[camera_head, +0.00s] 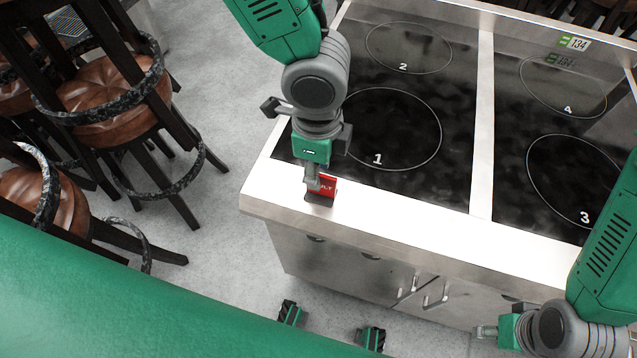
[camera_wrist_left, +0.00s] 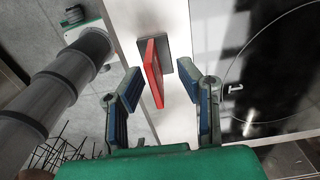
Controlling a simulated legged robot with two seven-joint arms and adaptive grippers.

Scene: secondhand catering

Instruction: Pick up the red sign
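The red sign (camera_head: 327,185) stands upright on a dark base at the front left corner of the stove top, with white lettering partly hidden by my gripper. In the left wrist view the red sign (camera_wrist_left: 153,72) rises between the two blue-padded fingers. My left gripper (camera_head: 315,180) is over the sign from above. In the wrist view the left gripper (camera_wrist_left: 162,105) is open, with a visible gap between each finger and the sign. My right gripper (camera_head: 484,331) is at the lower right, in front of the stove and away from the sign; its finger opening is unclear.
The stove (camera_head: 360,218) has a black glass top with numbered rings and a pale metal front edge. Cabinet handles (camera_head: 436,296) project from its front. Bar stools with brown seats (camera_head: 110,92) stand at the left. The grey floor between stools and stove is clear.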

